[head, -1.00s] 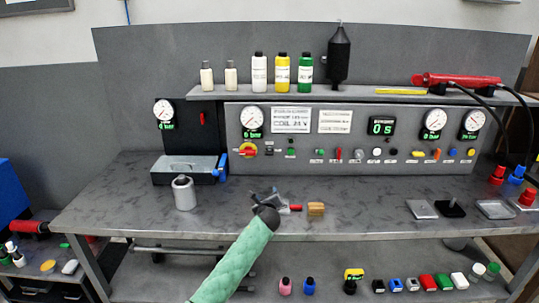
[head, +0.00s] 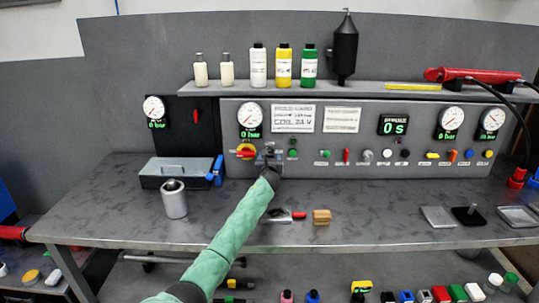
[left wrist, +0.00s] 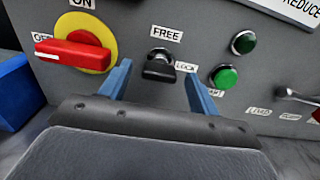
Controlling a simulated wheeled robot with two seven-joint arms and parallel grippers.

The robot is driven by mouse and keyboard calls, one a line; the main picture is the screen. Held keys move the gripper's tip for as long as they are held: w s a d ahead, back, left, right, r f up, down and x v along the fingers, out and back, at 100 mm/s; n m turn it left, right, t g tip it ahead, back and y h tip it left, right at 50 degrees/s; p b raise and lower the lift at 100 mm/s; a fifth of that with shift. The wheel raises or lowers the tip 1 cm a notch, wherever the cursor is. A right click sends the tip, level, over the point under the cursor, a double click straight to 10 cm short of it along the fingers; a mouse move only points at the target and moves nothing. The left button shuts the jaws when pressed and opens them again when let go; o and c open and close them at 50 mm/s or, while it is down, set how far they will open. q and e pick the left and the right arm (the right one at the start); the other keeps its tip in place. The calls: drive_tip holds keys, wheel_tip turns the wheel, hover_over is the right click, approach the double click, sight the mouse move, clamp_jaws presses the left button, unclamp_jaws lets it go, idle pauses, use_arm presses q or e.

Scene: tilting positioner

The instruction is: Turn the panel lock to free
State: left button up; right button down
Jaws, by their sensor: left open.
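The panel lock (left wrist: 159,66) is a small black switch on the grey panel, with a FREE label above it and a LOCK label at its lower right. Its black handle lies roughly crosswise in the left wrist view. My left gripper (left wrist: 160,88) is open, its blue fingers on either side of the lock with gaps to it. In the head view my left gripper (head: 268,156) is up at the panel and hides the lock. My right gripper is in neither view.
Left of the lock is a red rotary switch (left wrist: 75,52) on a yellow plate. Right of it are a green button (left wrist: 224,76) and a dark green lamp (left wrist: 244,42). A grey cylinder (head: 174,200) and a wooden block (head: 321,217) stand on the bench.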

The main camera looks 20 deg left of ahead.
use_arm(q)
drive_tip(key=shift+x, duration=1.15)
drive_tip(key=shift+w+a, duration=0.1)
drive_tip(key=shift+w, duration=0.2)
drive_tip(key=shift+r, duration=0.1)
drive_tip(key=shift+s, duration=0.1)
drive_tip(key=c, duration=1)
